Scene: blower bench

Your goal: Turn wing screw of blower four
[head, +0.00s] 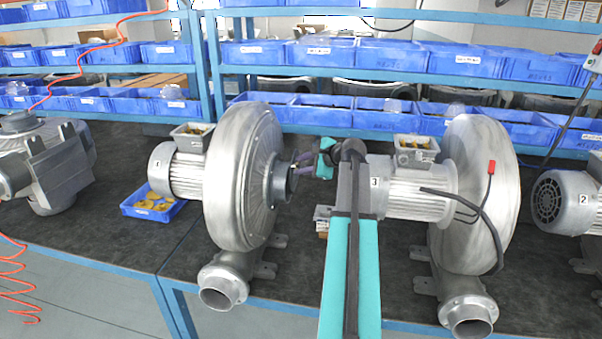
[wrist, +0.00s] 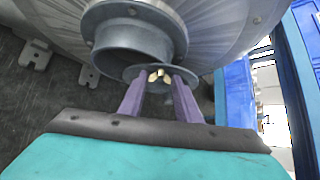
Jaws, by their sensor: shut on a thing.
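A silver blower (head: 240,180) stands on the bench left of centre, its round inlet (head: 281,180) facing my arm. The number on its motor (head: 178,168) is small and looks like 1, but I cannot be sure. In the wrist view a small brass wing screw (wrist: 157,75) sits at the rim of the grey inlet pipe (wrist: 130,45). My gripper (wrist: 160,78) has its two purple fingers on either side of the wing screw and is shut on it. In the head view my gripper (head: 297,168) reaches the inlet from the right; the wing screw is too small to make out there.
Blower 3 (head: 470,180) stands close right of my arm, with a black cable. Blower 2's motor (head: 570,202) is at the right edge, another machine (head: 45,165) at far left. A small blue bin (head: 135,210) holds yellow parts. Shelves of blue bins (head: 375,60) line the back.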

